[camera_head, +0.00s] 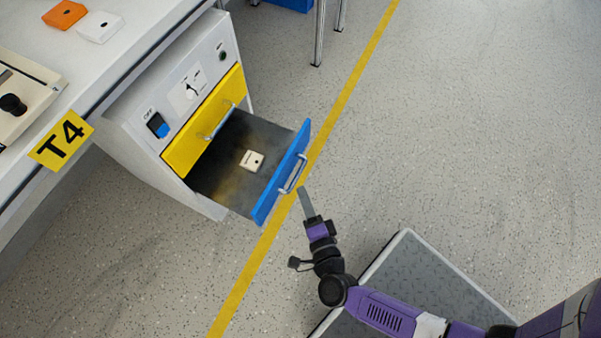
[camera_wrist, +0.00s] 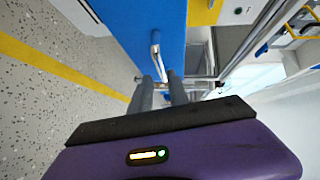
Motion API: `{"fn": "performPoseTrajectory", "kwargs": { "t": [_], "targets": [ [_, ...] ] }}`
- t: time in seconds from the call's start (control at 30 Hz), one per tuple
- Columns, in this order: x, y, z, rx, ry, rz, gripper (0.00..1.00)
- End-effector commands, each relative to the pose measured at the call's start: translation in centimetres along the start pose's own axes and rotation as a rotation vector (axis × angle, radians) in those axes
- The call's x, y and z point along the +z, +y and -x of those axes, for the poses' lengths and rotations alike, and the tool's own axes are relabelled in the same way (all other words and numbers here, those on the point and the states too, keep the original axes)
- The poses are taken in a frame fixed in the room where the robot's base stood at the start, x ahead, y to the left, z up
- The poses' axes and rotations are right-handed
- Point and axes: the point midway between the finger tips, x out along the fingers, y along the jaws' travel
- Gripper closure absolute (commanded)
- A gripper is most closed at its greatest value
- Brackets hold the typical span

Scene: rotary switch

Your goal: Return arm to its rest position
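My purple arm reaches in from the lower right in the head view. My gripper (camera_head: 304,190) is close to the silver handle (camera_head: 293,174) of the open blue-fronted drawer (camera_head: 283,172). In the wrist view my two grey fingers (camera_wrist: 162,82) stand apart, with a gap between them. The handle (camera_wrist: 156,50) shows just beyond and between the fingertips; I cannot tell whether they touch it. The rotary switch (camera_head: 191,90) is on the cabinet's white panel above the drawers.
A whitish block (camera_head: 252,160) lies in the open drawer. The yellow drawer (camera_head: 206,123) above is shut. The white table (camera_head: 130,35) at the left carries an orange block (camera_head: 64,14) and a white block (camera_head: 99,27). The floor (camera_head: 470,130) to the right is clear.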

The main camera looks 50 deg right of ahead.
Motion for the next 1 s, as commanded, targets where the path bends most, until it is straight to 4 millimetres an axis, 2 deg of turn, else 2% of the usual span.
{"fn": "performPoseTrajectory", "kwargs": {
  "t": [0.13,0.73,0.87,1.0],
  "targets": [
    [0.0,-0.1,0.6,-0.001,0.0,-0.001,0.79],
    [-0.1,-0.2,0.8,-0.003,-0.005,0.007,0.79],
    [-0.5,-1.6,2.6,-0.027,-0.047,0.081,0.79],
    [-1.6,-5.1,6.4,-0.086,-0.136,0.275,0.79]
  ]
}}
